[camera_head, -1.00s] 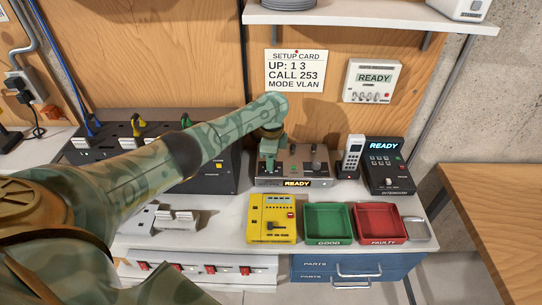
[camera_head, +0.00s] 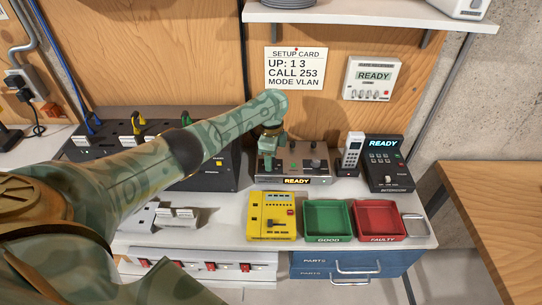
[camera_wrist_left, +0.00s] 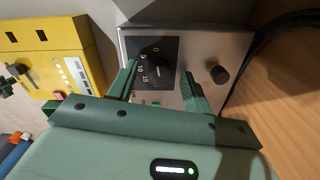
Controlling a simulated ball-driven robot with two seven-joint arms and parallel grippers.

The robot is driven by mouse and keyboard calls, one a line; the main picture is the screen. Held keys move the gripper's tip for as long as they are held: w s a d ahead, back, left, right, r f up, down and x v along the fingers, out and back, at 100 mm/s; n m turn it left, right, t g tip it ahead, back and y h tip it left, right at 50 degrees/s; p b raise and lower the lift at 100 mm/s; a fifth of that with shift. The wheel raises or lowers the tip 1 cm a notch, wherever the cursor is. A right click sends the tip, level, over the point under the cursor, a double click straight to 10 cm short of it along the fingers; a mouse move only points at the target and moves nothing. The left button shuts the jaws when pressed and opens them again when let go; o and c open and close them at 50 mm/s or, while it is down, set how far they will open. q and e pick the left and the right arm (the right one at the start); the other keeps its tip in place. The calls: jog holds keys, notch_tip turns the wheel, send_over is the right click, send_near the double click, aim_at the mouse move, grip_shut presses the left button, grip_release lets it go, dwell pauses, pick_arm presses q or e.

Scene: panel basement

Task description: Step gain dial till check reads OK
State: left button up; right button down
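A grey metal box (camera_head: 318,171) with a front display lit READY stands at the back of the bench. In the left wrist view its dial (camera_wrist_left: 157,73) is a black knob on a dark plate, with scale numbers 0, 5, 10 and 15 readable. My left gripper (camera_head: 268,158) is over the left part of this box. In the left wrist view its green fingers (camera_wrist_left: 160,70) are apart, one on each side of the dial; I cannot tell whether they touch it. A second black knob (camera_wrist_left: 219,74) sits beside the plate. My right gripper is not in view.
A yellow tester (camera_head: 271,207), a green GOOD tray (camera_head: 328,238) and a red FAULTY tray (camera_head: 382,238) stand in front of the box. A handset (camera_head: 351,154) and an intercom (camera_head: 385,168) stand to its right. A setup card (camera_head: 295,69) hangs above.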

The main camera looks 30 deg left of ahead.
pick_arm(q)
jog(key=shift+r, duration=0.1)
notch_tip(320, 180, up, 12)
jog(key=p, duration=0.4)
jog(key=shift+p, duration=0.3)
